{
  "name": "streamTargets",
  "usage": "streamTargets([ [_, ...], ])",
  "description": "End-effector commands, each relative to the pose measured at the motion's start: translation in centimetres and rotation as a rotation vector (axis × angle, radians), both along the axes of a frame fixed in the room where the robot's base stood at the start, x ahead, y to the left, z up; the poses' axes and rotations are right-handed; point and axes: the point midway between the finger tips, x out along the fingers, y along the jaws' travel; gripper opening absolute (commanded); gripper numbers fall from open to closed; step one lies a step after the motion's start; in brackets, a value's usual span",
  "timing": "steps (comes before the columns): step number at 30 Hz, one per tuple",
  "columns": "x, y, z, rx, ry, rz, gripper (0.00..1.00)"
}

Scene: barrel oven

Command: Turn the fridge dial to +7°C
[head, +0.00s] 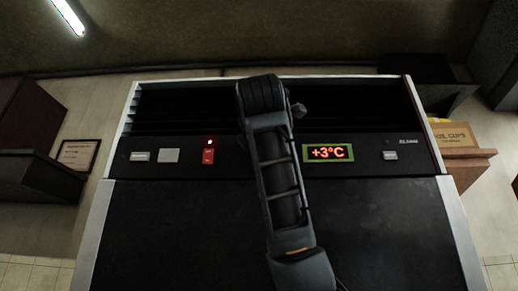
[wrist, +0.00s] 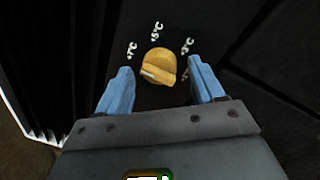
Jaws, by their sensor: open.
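The fridge dial (wrist: 159,64), a round yellow-orange knob with a raised grip ridge, shows in the wrist view on a black panel. White labels surround it: +7°C (wrist: 132,50) on the left, +5°C (wrist: 157,32) above, and what looks like +3°C (wrist: 188,46) on the right. A further mark lower right is partly hidden by a finger. My gripper (wrist: 160,68) is open, its blue fingers on either side of the dial with gaps showing. In the head view the display (head: 328,152) reads +3°C; my arm hides the dial there.
The fridge front (head: 170,230) fills the middle of the head view. Its control strip has a lit red switch (head: 208,152) and a grey square plate (head: 168,155). Dark slats run behind the strip. A cardboard box (head: 453,135) stands at the right, a framed sign (head: 78,155) at the left.

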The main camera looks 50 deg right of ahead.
Motion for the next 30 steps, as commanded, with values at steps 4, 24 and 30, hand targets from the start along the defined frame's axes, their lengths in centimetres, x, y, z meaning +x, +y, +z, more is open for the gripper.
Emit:
streamTargets([
  [4, -0.6, 0.7, -0.1, -0.003, -0.004, 0.001, 0.68],
  [24, -4.9, 5.9, -0.6, 0.001, 0.000, 0.002, 0.68],
  [30, -5.0, 5.9, -0.6, 0.000, 0.001, -0.001, 0.68],
])
